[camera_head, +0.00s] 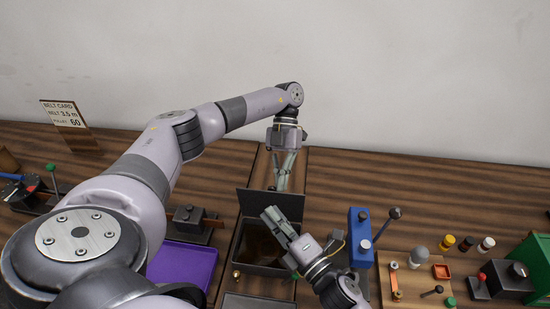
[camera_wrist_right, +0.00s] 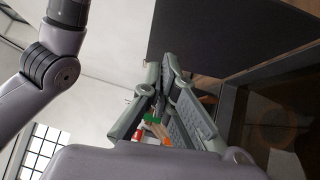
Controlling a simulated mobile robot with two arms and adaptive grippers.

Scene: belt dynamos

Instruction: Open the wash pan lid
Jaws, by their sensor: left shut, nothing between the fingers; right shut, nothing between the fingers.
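The wash pan (camera_head: 240,250) is a dark open-topped box with brownish contents, at the lower middle of the head view. Its dark lid (camera_head: 250,202) stands raised at the pan's far edge; it also shows as a dark panel in the right wrist view (camera_wrist_right: 215,35). My left gripper (camera_head: 282,186) is shut and points down just behind the lid; whether it touches the lid is unclear. My right gripper (camera_head: 268,212) is shut and empty, above the pan and in front of the lid. In the right wrist view its fingers (camera_wrist_right: 160,75) are close together. My right gripper hides part of the pan.
A purple tray (camera_head: 185,268) lies left of the pan. A blue block (camera_head: 360,240) with a lever stands close on the right. Farther right are a wooden board (camera_head: 415,287), several small knobs and a green box (camera_head: 530,262). A belt card (camera_head: 63,113) stands back left.

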